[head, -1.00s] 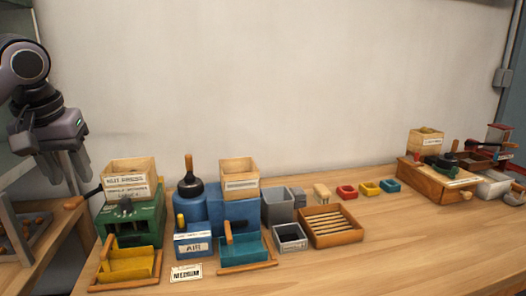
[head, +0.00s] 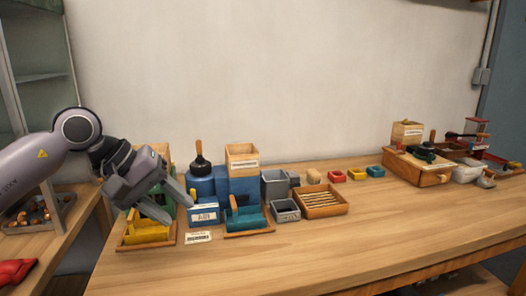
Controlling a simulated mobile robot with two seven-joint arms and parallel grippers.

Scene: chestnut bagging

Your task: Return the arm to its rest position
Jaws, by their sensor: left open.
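My left arm comes in from the left of the head view. Its gripper (head: 172,208) is open, with the fingers apart and nothing seen between them. It hangs in front of the green nut press (head: 160,207) and hides most of that machine and its wooden hopper. The yellow tray (head: 147,231) shows just below the gripper. I cannot tell whether the fingers touch anything. My right gripper is not in view.
The blue machine (head: 237,188), the AIR box (head: 203,214), a teal tray (head: 246,218) and a slatted wooden tray (head: 321,203) stand right of the gripper. A side shelf holds a chestnut tray (head: 38,225) at left. The workbench front (head: 330,245) is clear.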

